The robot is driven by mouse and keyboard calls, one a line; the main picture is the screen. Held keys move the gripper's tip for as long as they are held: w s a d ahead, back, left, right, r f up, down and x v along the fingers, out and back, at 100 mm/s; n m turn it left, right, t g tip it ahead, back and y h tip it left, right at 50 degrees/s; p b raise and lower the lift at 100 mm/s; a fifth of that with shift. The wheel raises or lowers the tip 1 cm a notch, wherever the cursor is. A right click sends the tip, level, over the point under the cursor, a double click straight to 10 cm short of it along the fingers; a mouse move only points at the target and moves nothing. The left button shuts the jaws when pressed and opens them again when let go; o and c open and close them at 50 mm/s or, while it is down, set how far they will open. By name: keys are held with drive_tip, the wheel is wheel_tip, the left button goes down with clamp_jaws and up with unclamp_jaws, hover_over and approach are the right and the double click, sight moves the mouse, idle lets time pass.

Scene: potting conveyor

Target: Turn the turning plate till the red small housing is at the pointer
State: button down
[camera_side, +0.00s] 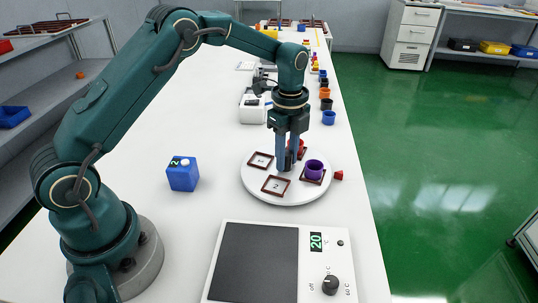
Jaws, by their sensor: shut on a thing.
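The white round turning plate (250,180) lies on the table with several dark-red square frames on it. A purple small housing (314,170) stands in the right-hand frame, beside the red pointer (338,175) just off the plate's right edge. The red small housing (302,146) is at the back of the plate, partly hidden behind my gripper. The left and front frames look empty; the front one is marked 2. My gripper (288,165) points down at the plate's middle, shut on what seems to be its dark centre knob, mostly hidden by the fingers.
A blue box (183,174) with a white knob stands left of the plate. A hotplate (256,262) reading 20 lies in front. A white device (252,109) and a row of coloured housings (326,104) stand behind.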

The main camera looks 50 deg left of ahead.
sight(287, 153)
drive_tip(key=shift+r+m, duration=0.1)
drive_tip(key=shift+m, duration=7.3)
drive_tip(key=c, duration=0.9)
unclamp_jaws()
drive_tip(key=shift+r, duration=2.55)
